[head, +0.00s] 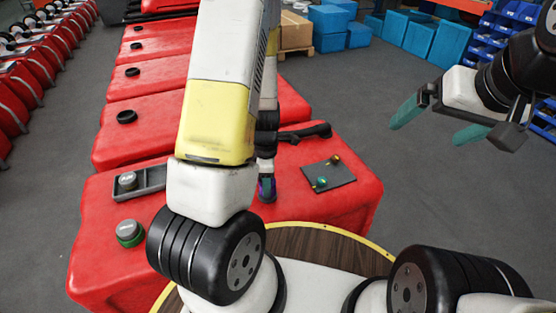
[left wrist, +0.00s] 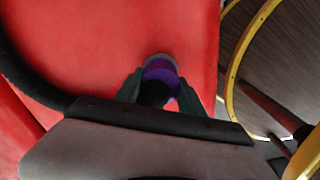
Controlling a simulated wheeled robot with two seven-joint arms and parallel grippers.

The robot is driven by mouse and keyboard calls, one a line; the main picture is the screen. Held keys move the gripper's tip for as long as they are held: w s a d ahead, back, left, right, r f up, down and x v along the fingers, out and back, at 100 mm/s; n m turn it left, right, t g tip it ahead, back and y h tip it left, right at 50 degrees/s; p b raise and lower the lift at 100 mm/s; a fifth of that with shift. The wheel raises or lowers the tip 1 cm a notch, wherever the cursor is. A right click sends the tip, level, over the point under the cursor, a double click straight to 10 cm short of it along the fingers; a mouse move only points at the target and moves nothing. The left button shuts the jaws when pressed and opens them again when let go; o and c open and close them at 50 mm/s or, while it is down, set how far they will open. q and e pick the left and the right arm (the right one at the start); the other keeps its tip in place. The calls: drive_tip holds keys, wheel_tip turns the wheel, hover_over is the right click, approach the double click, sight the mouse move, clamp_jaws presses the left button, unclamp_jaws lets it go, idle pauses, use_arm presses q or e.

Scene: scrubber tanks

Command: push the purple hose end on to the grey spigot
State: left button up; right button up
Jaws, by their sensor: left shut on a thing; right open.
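My left gripper (head: 266,182) is shut on the purple hose end (left wrist: 163,72), low over the near red tank (head: 225,195). The left wrist view shows the purple end between the two dark teal fingers (left wrist: 160,88), with a black part in front of it. A grey rim, apparently the grey spigot (left wrist: 158,57), shows just beyond the purple end against the red surface. The two overlap in this view, and I cannot tell how far one is over the other. My right gripper (head: 424,134) is open and empty, up at the right, clear of the tank.
On the near tank are a black hose (head: 305,132), a dark plate with green and yellow fittings (head: 328,175), a grey-capped fitting on a green ring (head: 130,232) and another in a grey tray (head: 150,182). More red tanks stand behind. Blue bins (head: 430,40) are far off.

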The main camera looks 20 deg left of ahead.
use_arm(q)
drive_tip(key=shift+f, duration=0.6)
drive_tip(key=o, duration=1.8)
drive_tip(key=shift+r, duration=4.25)
